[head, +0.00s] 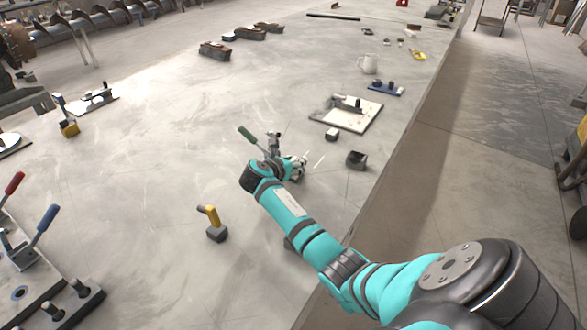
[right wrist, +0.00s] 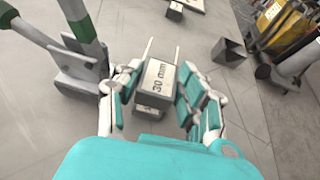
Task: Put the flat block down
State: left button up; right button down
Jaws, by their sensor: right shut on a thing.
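My right gripper (head: 300,167) is low over the grey table, near its right edge, beside a green-handled clamp (head: 248,135). In the right wrist view the gripper (right wrist: 157,84) is shut on a grey metal block (right wrist: 158,78) marked "30 mm", with a finger on either side. A darker grey part (right wrist: 152,103) shows just under the marked face; I cannot tell whether it belongs to the same block. Whether the block touches the table is not clear. In the head view the block is mostly hidden by the gripper. My left gripper is not in view.
The clamp's grey body (right wrist: 75,68) stands close left of the gripper. A dark hollow box (head: 357,160) and a small block (head: 332,134) lie nearby, before a white plate with a fixture (head: 362,121). Bare table (head: 160,150) lies farther left.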

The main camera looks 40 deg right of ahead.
notch_tip(320, 180, down, 2)
jog(key=c, duration=0.8)
grip_release()
jog(key=shift+f, duration=0.1)
jog(key=p+v, duration=0.1)
jog(key=v, duration=1.1)
jog(key=shift+a, duration=0.1)
